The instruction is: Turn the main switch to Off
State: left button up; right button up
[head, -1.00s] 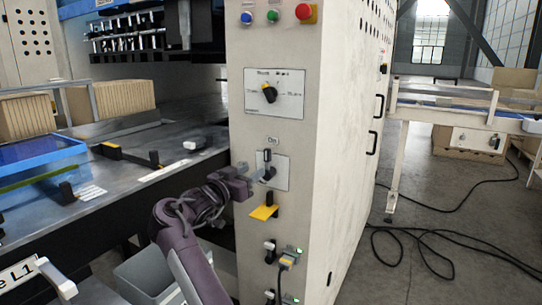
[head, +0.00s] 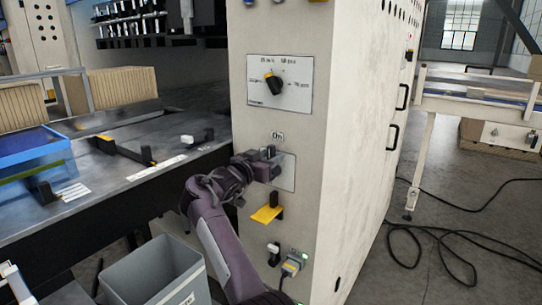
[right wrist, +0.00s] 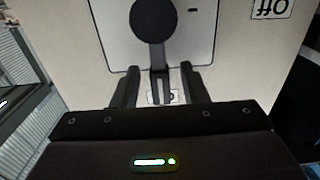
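The main switch (head: 275,170) is a dark rotary switch on a light grey plate on the cream cabinet's front, below an "On" label (head: 277,136). In the right wrist view, its round hub (right wrist: 153,18) shows at the top, with the dark handle (right wrist: 158,86) extending from it. An upside-down "Off" label (right wrist: 271,8) is at upper right. My right gripper (right wrist: 160,86) is open, with a finger on each side of the handle and small gaps between. In the head view my right gripper (head: 262,158) partly hides the switch. My left gripper is out of view.
A selector dial (head: 274,85) is above on the same cabinet. A yellow-tabbed switch (head: 267,212) and a connector with a green light (head: 291,266) sit below. A grey bin (head: 150,272) stands at lower left. Black cables (head: 440,235) lie on the floor at right.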

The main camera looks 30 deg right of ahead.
jog(key=shift+w+d, duration=0.15)
jog(key=shift+d, duration=0.3)
jog(key=shift+c, duration=0.4)
grip_shut()
jog(key=shift+r, duration=0.1)
